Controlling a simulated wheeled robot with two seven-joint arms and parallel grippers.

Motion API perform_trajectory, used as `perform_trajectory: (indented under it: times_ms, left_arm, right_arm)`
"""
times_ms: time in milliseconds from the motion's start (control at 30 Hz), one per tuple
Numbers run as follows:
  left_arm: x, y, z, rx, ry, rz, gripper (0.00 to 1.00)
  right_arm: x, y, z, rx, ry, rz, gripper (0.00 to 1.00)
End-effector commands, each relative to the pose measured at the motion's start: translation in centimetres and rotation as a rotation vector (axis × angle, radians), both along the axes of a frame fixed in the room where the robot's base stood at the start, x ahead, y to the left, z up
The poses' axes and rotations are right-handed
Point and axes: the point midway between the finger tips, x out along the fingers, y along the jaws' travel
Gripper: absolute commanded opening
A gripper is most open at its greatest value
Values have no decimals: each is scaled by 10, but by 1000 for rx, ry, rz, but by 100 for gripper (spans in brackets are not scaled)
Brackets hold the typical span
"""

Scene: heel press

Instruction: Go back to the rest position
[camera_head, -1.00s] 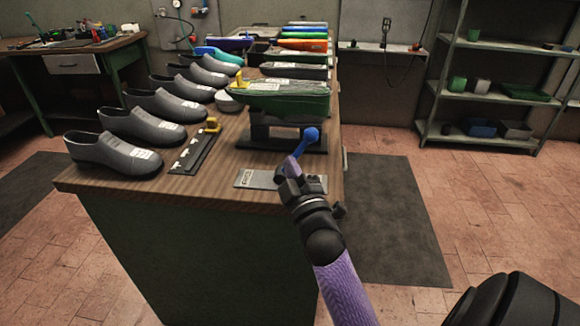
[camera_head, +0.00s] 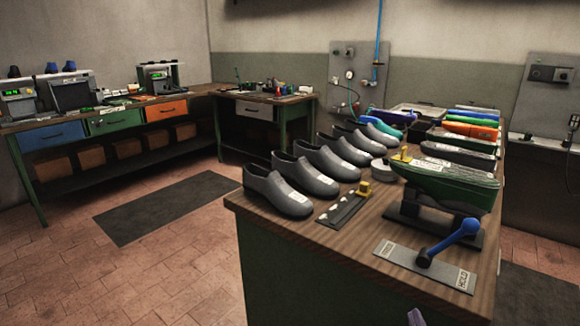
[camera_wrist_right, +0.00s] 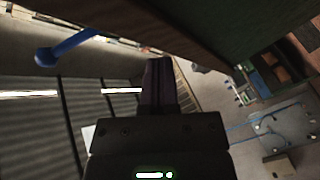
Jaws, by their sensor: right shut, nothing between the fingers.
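My right gripper (camera_wrist_right: 158,85) is in the right wrist view, its dark fingers together and empty. In the head view only a small purple piece of my right arm or gripper shows at the bottom edge. The blue-knobbed lever (camera_head: 460,234) stands on a grey plate (camera_head: 398,256) at the bench's front right and leans toward the end marked HOLD. The lever also shows in the right wrist view (camera_wrist_right: 70,45), apart from the fingers. A green shoe last (camera_head: 440,182) sits on a dark stand behind the lever. My left gripper is out of view.
The wooden bench (camera_head: 300,235) carries a row of grey shoes (camera_head: 283,188), a dark strip (camera_head: 342,210) and several coloured lasts. A workbench with drawers (camera_head: 110,122) stands along the left wall. The floor left of the bench, with a dark mat (camera_head: 165,207), is clear.

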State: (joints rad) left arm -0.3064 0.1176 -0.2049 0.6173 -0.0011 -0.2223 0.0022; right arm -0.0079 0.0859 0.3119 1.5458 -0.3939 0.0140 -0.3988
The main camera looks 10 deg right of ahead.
Motion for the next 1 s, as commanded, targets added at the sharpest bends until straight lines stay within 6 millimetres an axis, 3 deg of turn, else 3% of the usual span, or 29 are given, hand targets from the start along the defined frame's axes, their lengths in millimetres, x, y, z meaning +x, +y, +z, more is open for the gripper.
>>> perform_trajectory:
  times_ms: [33, 100, 167, 200, 267, 300, 400, 500, 633, 733, 1000]
  left_arm:
    - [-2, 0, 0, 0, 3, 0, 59]
    - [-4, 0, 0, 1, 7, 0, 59]
    - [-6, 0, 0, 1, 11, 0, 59]
    - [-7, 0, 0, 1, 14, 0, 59]
    - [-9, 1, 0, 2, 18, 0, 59]
    - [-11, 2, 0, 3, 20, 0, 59]
    - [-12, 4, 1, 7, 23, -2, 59]
    - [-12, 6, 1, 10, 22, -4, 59]
    - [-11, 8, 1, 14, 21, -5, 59]
    - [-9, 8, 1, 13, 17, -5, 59]
    - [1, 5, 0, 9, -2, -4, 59]
  right_arm:
    - [-13, 14, -49, 92, 118, 19, 0]
    - [-42, 36, -116, 227, 289, 30, 0]
    - [-77, 55, -168, 332, 439, 22, 0]
    - [-104, 67, -199, 394, 538, 10, 0]
    - [-152, 82, -240, 477, 689, -21, 0]
    - [-187, 92, -264, 525, 789, -49, 0]
    - [-277, 107, -304, 612, 1020, -136, 0]
    - [-350, 114, -321, 655, 1193, -222, 0]
    - [-404, 115, -326, 674, 1312, -295, 0]
    - [-416, 115, -327, 676, 1338, -313, 0]
    - [-415, 115, -327, 676, 1336, -312, 0]
